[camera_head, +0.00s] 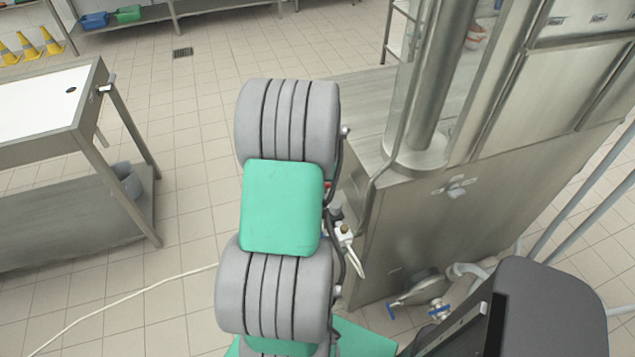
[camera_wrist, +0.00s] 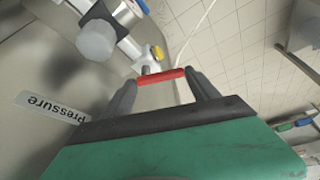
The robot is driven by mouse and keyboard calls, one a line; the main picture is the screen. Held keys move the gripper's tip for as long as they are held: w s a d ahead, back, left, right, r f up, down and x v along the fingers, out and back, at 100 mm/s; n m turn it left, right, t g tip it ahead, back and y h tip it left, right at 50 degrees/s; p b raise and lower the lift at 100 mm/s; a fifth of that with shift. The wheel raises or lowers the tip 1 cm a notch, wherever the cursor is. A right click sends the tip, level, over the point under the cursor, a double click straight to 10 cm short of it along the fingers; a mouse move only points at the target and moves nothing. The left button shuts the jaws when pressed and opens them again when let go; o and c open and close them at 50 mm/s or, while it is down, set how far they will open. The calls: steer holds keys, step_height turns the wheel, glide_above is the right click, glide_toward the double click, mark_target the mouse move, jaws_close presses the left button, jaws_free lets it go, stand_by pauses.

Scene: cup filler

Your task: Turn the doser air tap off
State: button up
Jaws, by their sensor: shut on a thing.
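The red tap handle (camera_wrist: 161,76) shows in the wrist view as a short bar lying nearly level, at a slight tilt. Its mount is a small grey fitting just above it, below the white and metal valve body (camera_wrist: 130,48). My gripper (camera_wrist: 163,80) has one dark finger at each end of the bar and is shut on it. In the head view my grey and green arm hides the gripper and most of the tap; a tiny red spot (camera_head: 327,187) shows at the arm's right edge, and I cannot tell if it is the handle.
A label reading "Pressure" (camera_wrist: 55,107) is on the steel panel beside my gripper. A round grey knob (camera_wrist: 97,40) and a yellow part (camera_wrist: 158,52) sit close by. The steel machine (camera_head: 450,210) stands right of my arm. A steel table (camera_head: 60,110) stands left, with open tiled floor between.

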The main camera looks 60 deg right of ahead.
steer(key=shift+s+a+n+t+y+b, duration=0.15)
steer(key=shift+n+t+b, duration=0.1)
steer(key=shift+n, duration=0.5)
steer(key=shift+s+n+t+y+b, duration=0.15)
steer(key=shift+n+t+y+b, duration=0.05)
steer(key=shift+n, duration=0.5)
steer(key=shift+s+a+n+t+y+b, duration=0.15)
steer(key=shift+n+t+b, duration=0.1)
steer(key=shift+n, duration=0.5)
steer(key=o, duration=1.4)
steer(key=shift+c, duration=0.2)
steer(key=v, duration=0.7)
steer(key=shift+r, duration=0.35)
steer(key=shift+s, duration=0.1)
